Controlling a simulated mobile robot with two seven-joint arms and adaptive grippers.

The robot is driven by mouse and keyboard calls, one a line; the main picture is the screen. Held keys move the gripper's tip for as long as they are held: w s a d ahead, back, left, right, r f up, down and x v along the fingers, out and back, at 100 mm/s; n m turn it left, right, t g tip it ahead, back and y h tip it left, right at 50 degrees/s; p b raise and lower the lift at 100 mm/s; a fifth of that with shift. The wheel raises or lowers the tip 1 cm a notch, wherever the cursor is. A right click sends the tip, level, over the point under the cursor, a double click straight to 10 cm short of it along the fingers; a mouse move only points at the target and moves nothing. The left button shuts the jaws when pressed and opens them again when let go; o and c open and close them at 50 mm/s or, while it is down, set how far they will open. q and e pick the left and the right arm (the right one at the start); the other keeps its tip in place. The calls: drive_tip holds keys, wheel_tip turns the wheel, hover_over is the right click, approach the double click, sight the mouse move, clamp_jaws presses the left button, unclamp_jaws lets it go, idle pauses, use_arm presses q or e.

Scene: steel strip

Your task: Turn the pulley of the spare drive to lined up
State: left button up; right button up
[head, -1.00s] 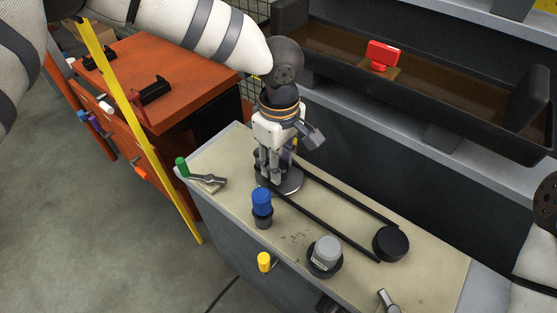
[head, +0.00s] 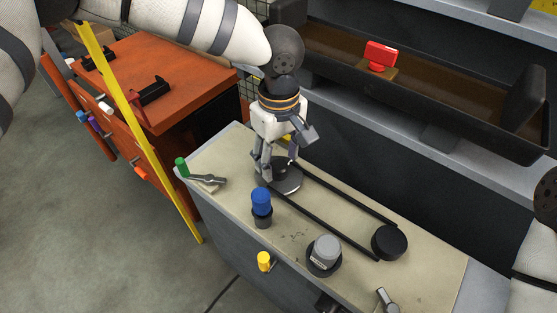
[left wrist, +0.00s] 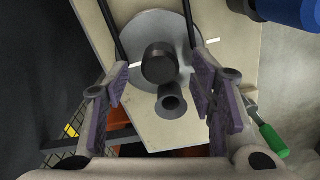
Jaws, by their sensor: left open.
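The pulley is a grey disc (head: 291,184) at the far-left end of the belt on the bench. In the left wrist view the disc (left wrist: 186,42) carries a dark round hub (left wrist: 158,64) and a hollow dark knob (left wrist: 171,101) off its centre. White marks (left wrist: 230,70) lie beside the disc; whether any line on the pulley meets them I cannot tell. My left gripper (head: 276,170) is just above the pulley, open and empty. In the wrist view its fingers (left wrist: 162,85) stand apart on either side of the hub and knob. My right gripper is out of view.
A black belt (head: 333,225) runs to a black drum (head: 390,243). A blue-topped knob (head: 261,202), a grey-capped knob (head: 325,253), a yellow knob (head: 264,261) and a green-handled lever (head: 205,180) are nearby. A dark trough (head: 440,92) stands behind.

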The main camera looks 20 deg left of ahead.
sight(279, 164)
use_arm(q)
wheel_tip(279, 164, up, 10)
drive_tip(key=shift+r, duration=0.15)
